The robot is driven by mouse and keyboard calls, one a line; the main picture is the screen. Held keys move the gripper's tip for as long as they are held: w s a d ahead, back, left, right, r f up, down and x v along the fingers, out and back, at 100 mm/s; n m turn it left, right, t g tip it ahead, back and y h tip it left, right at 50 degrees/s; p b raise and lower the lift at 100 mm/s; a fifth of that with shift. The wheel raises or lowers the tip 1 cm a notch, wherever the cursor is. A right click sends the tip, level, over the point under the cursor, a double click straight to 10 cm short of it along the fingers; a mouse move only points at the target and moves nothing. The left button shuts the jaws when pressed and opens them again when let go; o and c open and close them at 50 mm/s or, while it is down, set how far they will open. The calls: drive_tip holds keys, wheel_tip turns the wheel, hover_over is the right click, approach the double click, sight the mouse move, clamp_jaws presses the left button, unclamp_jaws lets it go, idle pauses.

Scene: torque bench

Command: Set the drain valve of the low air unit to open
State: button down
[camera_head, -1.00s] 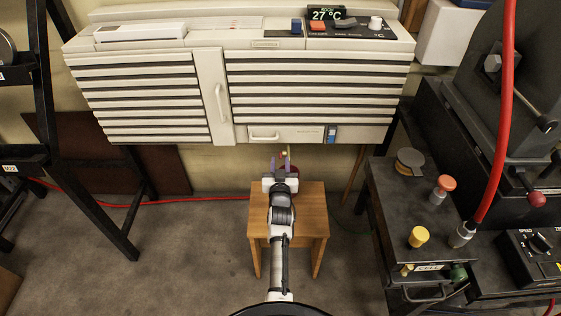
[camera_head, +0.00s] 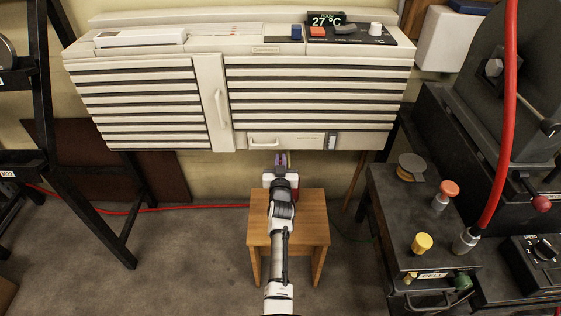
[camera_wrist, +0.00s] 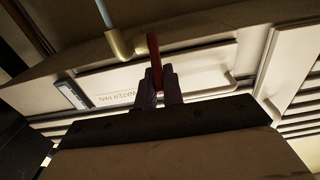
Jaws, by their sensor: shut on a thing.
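The low air unit (camera_head: 208,80) is the wide cream louvred box on the wall. In the wrist view, its underside shows a brass valve fitting (camera_wrist: 117,44) with a pale blue pipe (camera_wrist: 103,12) running from it. My gripper (camera_wrist: 158,80) is shut on the lower part of this lever. In the head view my gripper (camera_head: 281,160) is just below the unit's bottom edge, and the valve is hidden there.
A white handle (camera_wrist: 215,91) and a "WATER PAN" label (camera_wrist: 117,97) are close beside the gripper. A wooden stool (camera_head: 313,215) stands under my arm. A dark bench (camera_head: 385,205) with knobs is at right, a black rack (camera_head: 85,190) at left.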

drive_tip(key=shift+f+b, duration=0.15)
drive_tip(key=shift+b, duration=0.15)
drive_tip(key=shift+f+t+b, duration=0.3)
drive_tip(key=shift+b, duration=0.95)
drive_tip(key=b, duration=0.2)
drive_tip(key=shift+s+f+t+b, duration=0.1)
drive_tip(key=shift+s+t+b, duration=0.05)
drive_tip(key=shift+t+b, duration=0.2)
drive_tip(key=t+b, duration=0.1)
drive_tip(key=b, duration=0.4)
drive_tip(key=shift+s+f, duration=0.15)
drive_tip(key=shift+t+b, duration=0.25)
drive_tip(key=shift+b, duration=0.9)
drive_tip(key=shift+s+r, duration=0.1)
drive_tip(key=shift+r, duration=0.1)
drive_tip(key=c, duration=1.5)
unclamp_jaws()
